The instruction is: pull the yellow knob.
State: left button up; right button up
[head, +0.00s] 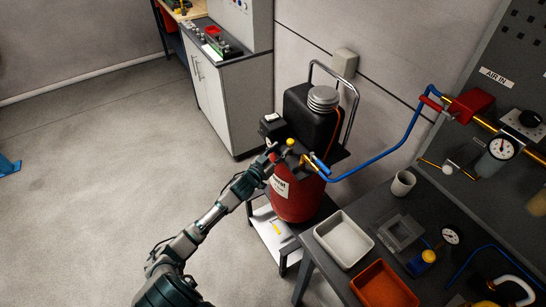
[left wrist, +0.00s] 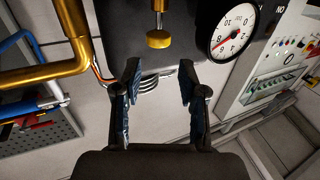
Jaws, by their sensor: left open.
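The yellow knob (head: 290,142) sits at the top of the red tank (head: 294,200), beside the blue hose fitting. In the left wrist view the knob (left wrist: 159,39) is a round brass-yellow cap on a short stem, just beyond and centred between my fingertips. My left gripper (head: 272,152) is at the tank's upper left, close to the knob. In the left wrist view its two fingers (left wrist: 160,76) are spread apart with nothing between them. I cannot tell from the frames whether a finger touches anything. My right gripper is not in view.
A pressure gauge (left wrist: 232,28) stands right of the knob, and a brass pipe (left wrist: 45,76) runs at left. A black container (head: 308,112) stands behind the tank. A dark table (head: 322,268) bears a white tray (head: 343,239) and an orange tray (head: 384,287).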

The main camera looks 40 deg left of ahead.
pick_arm(q)
jog(key=shift+s, duration=2.25)
jog(key=shift+f, duration=0.1)
